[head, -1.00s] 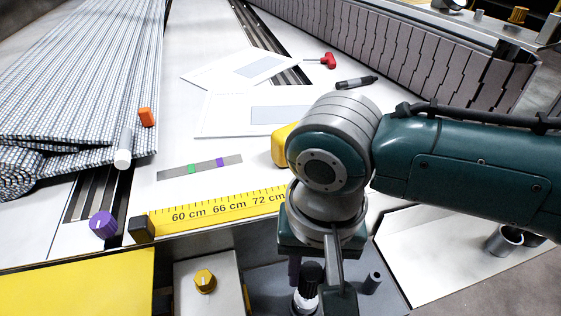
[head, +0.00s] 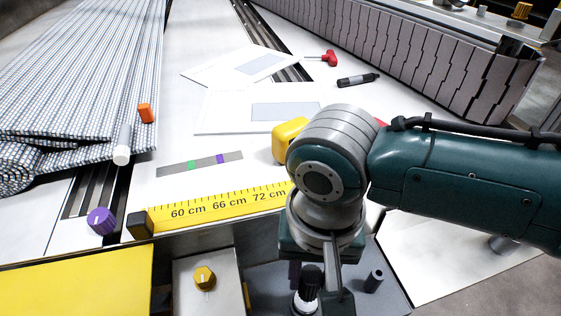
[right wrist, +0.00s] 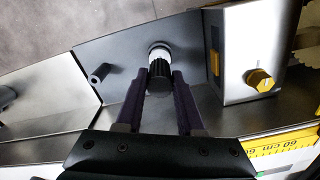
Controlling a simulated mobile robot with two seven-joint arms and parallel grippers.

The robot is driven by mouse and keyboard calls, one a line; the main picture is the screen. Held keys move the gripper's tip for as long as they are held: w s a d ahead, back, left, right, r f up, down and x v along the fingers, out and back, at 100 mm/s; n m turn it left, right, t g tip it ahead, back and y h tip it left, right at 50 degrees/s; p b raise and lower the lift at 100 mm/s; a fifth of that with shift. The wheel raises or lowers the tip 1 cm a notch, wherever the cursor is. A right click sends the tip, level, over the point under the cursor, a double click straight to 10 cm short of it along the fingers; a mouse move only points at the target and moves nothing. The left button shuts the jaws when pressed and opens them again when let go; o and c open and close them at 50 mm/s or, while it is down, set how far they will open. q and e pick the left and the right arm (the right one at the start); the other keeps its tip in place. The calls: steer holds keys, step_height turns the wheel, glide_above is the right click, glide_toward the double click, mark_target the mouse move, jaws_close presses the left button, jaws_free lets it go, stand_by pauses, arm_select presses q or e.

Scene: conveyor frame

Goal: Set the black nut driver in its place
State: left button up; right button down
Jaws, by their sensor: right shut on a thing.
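The black nut driver's ridged handle (right wrist: 160,72) is upright between the purple fingers of my right gripper (right wrist: 161,80) in the right wrist view. A white collar (right wrist: 160,51) shows at its lower end, close to the grey tray surface; I cannot tell whether it is seated there. In the head view the black handle (head: 311,280) shows at the bottom, partly covered by my right gripper (head: 316,283), which is shut on it. My left gripper is not in view.
A dark hollow holder (head: 374,281) stands right of the nut driver. A box with a yellow knob (head: 205,280) stands left. Behind lie a yellow ruler (head: 220,207), yellow tape measure (head: 290,138), black marker (head: 358,80) and red-handled tool (head: 328,58).

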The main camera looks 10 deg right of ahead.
steer(key=shift+f, duration=0.6)
steer(key=shift+c, duration=2.2)
jaws_free()
step_height(320, 180, up, 9)
steer(key=p, duration=0.4)
steer(key=shift+r, duration=0.5)
